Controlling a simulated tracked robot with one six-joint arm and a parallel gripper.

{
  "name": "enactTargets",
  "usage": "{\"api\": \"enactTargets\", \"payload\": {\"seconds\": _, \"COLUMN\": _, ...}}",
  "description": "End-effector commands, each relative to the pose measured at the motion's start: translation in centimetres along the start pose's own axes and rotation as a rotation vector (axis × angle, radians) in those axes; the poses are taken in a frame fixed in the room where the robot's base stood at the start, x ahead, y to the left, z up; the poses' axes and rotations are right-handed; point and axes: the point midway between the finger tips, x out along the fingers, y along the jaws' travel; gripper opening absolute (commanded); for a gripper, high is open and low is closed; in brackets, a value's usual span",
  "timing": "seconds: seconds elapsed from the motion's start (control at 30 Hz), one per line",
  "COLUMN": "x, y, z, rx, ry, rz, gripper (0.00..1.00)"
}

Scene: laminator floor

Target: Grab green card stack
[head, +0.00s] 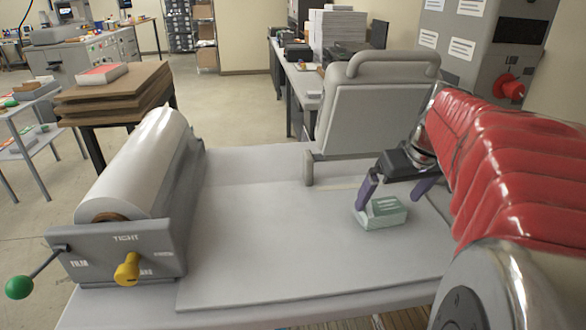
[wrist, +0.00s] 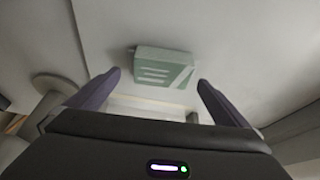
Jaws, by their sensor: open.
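The green card stack (head: 382,213) is a small pale green block with white markings, lying on the light grey work surface at the right of the head view. In the wrist view the green card stack (wrist: 163,67) lies ahead of and between the fingers. My gripper (head: 394,198) is open, its two purple fingers apart. In the head view one finger overlaps the left side of the stack and the other is at its upper right. In the wrist view my gripper (wrist: 150,85) holds nothing. I cannot tell whether a finger touches the stack.
A film roll (head: 140,165) in a grey frame stands at the table's left, with a yellow knob (head: 127,268) and a green-ended lever (head: 20,287). A grey upright panel (head: 372,105) stands behind the stack. The grey work surface (head: 270,240) left of the stack is clear.

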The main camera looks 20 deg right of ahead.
Motion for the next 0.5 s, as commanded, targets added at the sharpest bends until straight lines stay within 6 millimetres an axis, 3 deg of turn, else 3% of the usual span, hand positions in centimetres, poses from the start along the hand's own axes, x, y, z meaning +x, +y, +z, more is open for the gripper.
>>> {"api": "enactTargets", "payload": {"seconds": 0.3, "x": 3.9, "y": -0.5, "z": 0.1, "rx": -0.001, "ry": -0.003, "rz": -0.003, "gripper": 1.0}}
{"api": "enactTargets", "payload": {"seconds": 0.5, "x": 4.9, "y": -0.4, "z": 0.0, "rx": -0.001, "ry": -0.001, "rz": -0.001, "gripper": 1.0}}
